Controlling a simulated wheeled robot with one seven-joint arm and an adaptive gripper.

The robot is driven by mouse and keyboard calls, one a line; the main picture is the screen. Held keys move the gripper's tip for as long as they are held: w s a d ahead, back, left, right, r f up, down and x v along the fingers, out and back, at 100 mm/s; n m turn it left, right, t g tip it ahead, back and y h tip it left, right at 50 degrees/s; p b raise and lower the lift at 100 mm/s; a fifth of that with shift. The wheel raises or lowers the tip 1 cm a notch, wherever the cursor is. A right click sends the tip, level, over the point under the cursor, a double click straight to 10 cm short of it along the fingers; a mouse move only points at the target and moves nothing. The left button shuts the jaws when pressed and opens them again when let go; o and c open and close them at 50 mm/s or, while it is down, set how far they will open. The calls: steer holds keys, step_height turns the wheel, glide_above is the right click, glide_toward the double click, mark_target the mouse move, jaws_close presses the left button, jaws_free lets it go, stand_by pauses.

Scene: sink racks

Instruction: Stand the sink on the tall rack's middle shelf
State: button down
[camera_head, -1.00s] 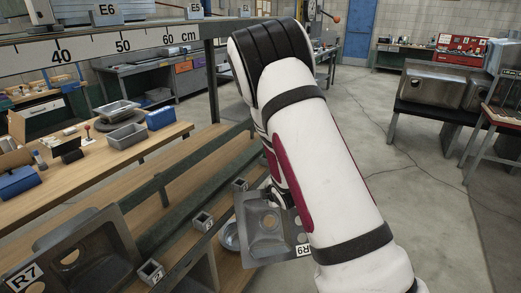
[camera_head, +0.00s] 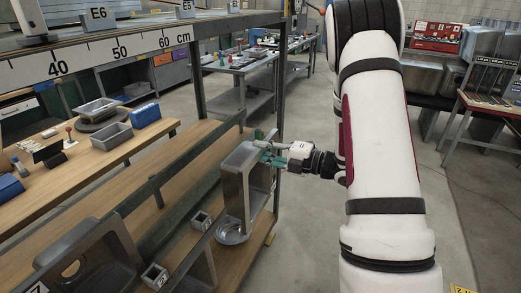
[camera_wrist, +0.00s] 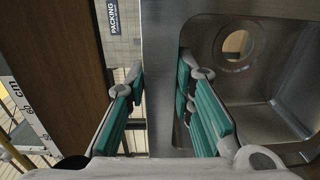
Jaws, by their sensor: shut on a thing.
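A grey metal sink (camera_head: 236,190) stands roughly upright in my gripper (camera_head: 268,152), at the right end of the rack's wooden middle shelf (camera_head: 150,199). In the wrist view my gripper (camera_wrist: 160,92) is shut on the rim of the sink (camera_wrist: 270,85), one teal finger on each side. The sink's basin and round drain hole face right there. I cannot tell whether the sink's lower edge touches the shelf.
A round metal dish (camera_head: 233,234) lies just below the sink. A green-grey rail (camera_head: 150,188) and a rack post (camera_head: 280,120) are close by. The upper shelf carries a centimetre scale (camera_head: 110,54).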

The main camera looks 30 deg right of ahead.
mark_target(249, 150)
steer(key=shift+r+p, duration=0.1)
steer(key=shift+p, duration=0.2)
steer(key=shift+b+x, duration=0.4)
steer(key=shift+x, duration=1.9)
steer(key=f+b+x, duration=0.2)
steer(key=b+x, duration=0.1)
steer(key=x, duration=0.5)
steer(key=f+b+x, duration=0.1)
steer(key=b+x, duration=0.3)
steer(key=x, duration=0.5)
steer(key=shift+w+f, duration=0.2)
steer(key=shift+f, duration=0.15)
steer(key=shift+f+b, duration=0.35)
steer(key=shift+f, duration=0.1)
stand_by(0.4)
steer(key=c, duration=1.3)
jaws_free()
steer(key=shift+s+f, duration=0.1)
steer(key=shift+f, duration=0.05)
steer(key=v, duration=1.1)
steer(key=shift+s+d, duration=0.2)
steer(key=shift+s, duration=0.15)
